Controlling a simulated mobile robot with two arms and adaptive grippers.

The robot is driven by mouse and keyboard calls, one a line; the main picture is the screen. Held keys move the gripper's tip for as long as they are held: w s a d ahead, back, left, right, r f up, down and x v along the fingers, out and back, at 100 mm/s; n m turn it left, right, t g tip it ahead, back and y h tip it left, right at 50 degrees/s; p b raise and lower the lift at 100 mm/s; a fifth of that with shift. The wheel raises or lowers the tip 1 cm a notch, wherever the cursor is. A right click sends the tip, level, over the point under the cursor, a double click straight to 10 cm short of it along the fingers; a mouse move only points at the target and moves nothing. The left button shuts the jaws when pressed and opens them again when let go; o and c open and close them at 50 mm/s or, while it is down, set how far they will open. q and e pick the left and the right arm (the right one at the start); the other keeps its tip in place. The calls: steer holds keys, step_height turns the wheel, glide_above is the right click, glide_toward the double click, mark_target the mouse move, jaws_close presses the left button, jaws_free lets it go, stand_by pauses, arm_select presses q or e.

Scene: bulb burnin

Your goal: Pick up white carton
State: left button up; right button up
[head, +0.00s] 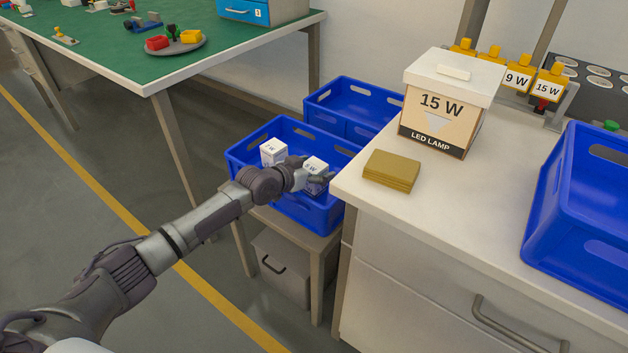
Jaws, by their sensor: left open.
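Two small white cartons with dark print stand in a blue crate on a low stand in the middle of the head view. One white carton (273,151) is on the left; the other white carton (316,166) is on the right. Their small print is hard to read. My left gripper (314,182) reaches into the crate and is open, close in front of the right carton, hiding its lower part. I cannot tell whether the fingers touch it or are around it. My right gripper is not in view.
The blue crate (238,158) has raised walls around the cartons; another blue crate (352,92) is behind it. The white counter (470,210) at right holds a 15 W lamp box (440,115), a tan stack (391,170) and a large blue crate (580,220).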

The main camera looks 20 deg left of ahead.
arm_select(q)
steer(key=c, duration=1.3)
